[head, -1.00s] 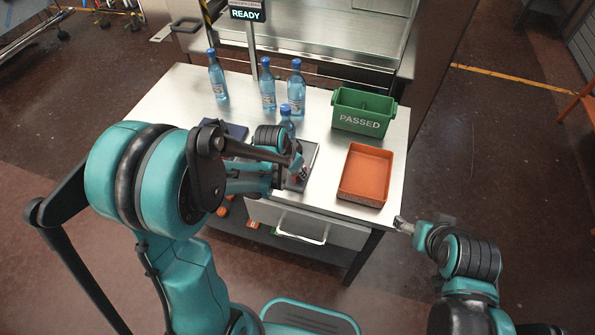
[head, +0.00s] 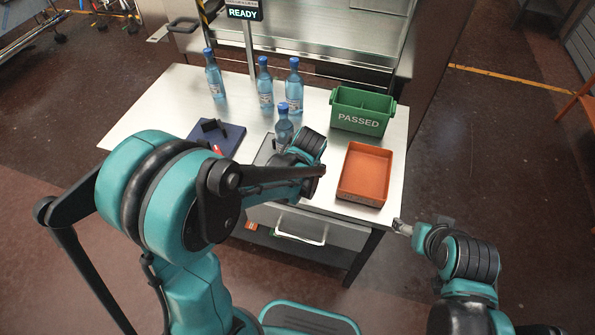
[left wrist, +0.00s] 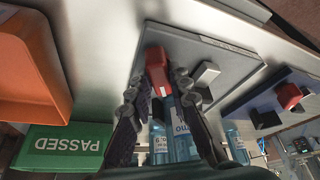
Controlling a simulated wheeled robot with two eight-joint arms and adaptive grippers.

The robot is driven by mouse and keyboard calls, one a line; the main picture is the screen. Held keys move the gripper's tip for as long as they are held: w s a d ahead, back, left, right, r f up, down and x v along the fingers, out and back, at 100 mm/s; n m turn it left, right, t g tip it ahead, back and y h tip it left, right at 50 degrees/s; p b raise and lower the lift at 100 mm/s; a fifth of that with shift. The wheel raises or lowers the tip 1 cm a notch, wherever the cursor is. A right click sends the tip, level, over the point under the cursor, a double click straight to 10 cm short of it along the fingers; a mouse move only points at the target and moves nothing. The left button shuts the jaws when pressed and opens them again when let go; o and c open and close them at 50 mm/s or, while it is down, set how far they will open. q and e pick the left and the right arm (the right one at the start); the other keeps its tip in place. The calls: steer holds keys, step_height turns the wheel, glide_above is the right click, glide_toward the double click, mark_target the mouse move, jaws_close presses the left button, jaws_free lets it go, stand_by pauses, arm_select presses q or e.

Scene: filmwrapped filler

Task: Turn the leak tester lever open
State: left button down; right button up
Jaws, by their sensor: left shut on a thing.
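The leak tester shows as a grey plate (left wrist: 225,65) in the left wrist view, with a small block on it. Its red lever (left wrist: 157,68) stands between the fingertips of my left gripper (left wrist: 158,88), which is shut on it. A blue bottle (head: 284,128) stands at the tester in the head view; a labelled bottle (left wrist: 183,135) shows behind the fingers in the wrist view. In the head view my left arm hides the lever and the left fingers. My right gripper (head: 402,227) is off the table's front right corner, too small to tell its jaws.
Several blue bottles (head: 265,85) stand at the back of the table. A green PASSED bin (head: 359,121) and an orange tray (head: 347,190) are on the right. A dark blue mat (head: 229,143) with a black stand lies left of the tester. A sign (head: 243,13) reads READY.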

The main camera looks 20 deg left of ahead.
arm_select(q)
steer(key=shift+d+n+g+y, duration=0.1)
steer(key=shift+n+g+y, duration=0.2)
steer(key=shift+n, duration=1.3)
steer(key=c, duration=1.4)
jaws_free()
steer(key=v, duration=1.2)
steer(key=shift+d, duration=0.15)
steer(key=shift+w, duration=0.15)
